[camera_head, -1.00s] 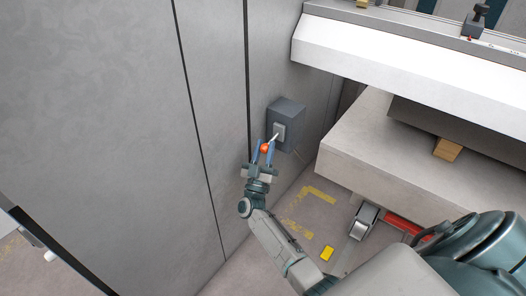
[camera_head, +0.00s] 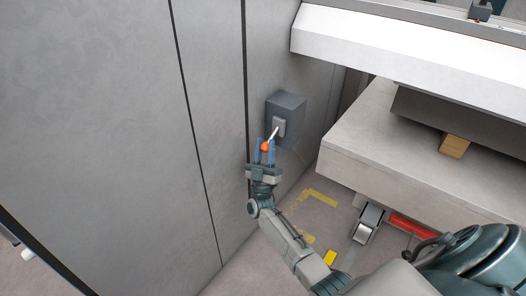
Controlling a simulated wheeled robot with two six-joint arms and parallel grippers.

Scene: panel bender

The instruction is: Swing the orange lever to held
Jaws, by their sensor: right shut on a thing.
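The orange lever's round knob (camera_head: 265,147) sits at the end of a short pale rod (camera_head: 273,133). The rod comes out of a light plate (camera_head: 279,126) on a dark grey box (camera_head: 287,108) fixed to the grey wall panel. The rod slants down and left from the plate. My right gripper (camera_head: 266,150) comes up from below and is shut on the knob, with one blue finger on each side of it. My left gripper is not in view.
A thick pale slab (camera_head: 375,150) stands right of the box, with a wooden block (camera_head: 454,146) on it. A white beam (camera_head: 385,45) runs above. The floor below has yellow markings (camera_head: 322,197) and a small yellow block (camera_head: 330,257).

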